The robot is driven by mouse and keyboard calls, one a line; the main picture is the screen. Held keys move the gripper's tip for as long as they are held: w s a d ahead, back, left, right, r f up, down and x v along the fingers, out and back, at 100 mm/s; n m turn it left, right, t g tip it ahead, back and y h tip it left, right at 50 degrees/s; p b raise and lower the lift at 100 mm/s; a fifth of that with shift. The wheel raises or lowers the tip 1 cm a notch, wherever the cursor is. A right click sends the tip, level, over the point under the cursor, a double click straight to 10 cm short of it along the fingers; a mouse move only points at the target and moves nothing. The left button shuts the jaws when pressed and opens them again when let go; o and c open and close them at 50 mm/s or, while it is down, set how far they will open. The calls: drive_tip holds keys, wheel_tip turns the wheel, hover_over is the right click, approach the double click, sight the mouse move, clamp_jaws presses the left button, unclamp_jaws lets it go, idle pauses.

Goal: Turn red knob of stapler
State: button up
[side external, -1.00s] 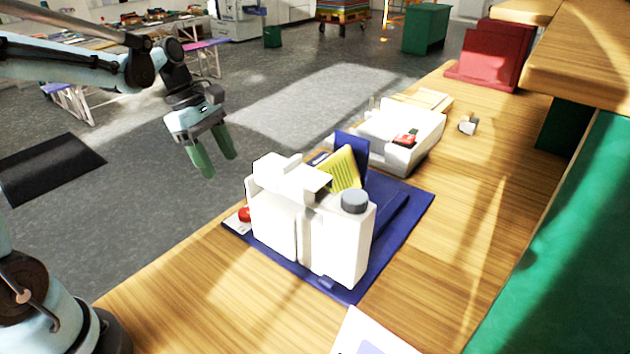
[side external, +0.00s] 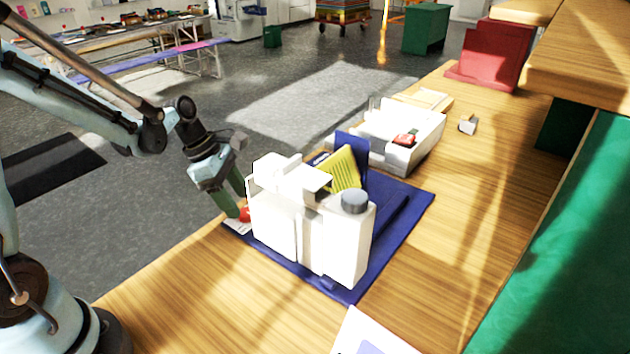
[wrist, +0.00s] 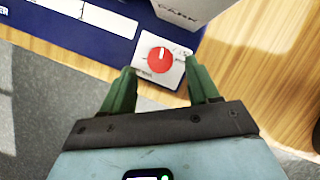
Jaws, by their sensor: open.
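The red knob (wrist: 160,59) sits on a small white plate (wrist: 147,76) at the edge of the blue base, beside a white machine body. In the side view the knob (side external: 245,213) shows just left of the white machine (side external: 305,225), partly hidden by it. My gripper (side external: 236,204) is tilted down with its green fingertips at the knob. In the wrist view my gripper (wrist: 158,75) is open, one finger to each side of the knob and a little short of it. I cannot tell whether a finger touches the knob or plate.
The machine stands on a blue base (side external: 417,207) on the wooden table (side external: 450,260). A yellow pad (side external: 345,169) stands behind its top. Another white device (side external: 425,135) is farther back, and a white sheet (side external: 372,335) lies in front. Open floor lies to the left.

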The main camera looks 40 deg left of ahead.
sight(247, 215)
drive_tip(key=shift+x, duration=1.4)
drive_tip(key=shift+c, duration=0.2)
drive_tip(key=c, duration=1)
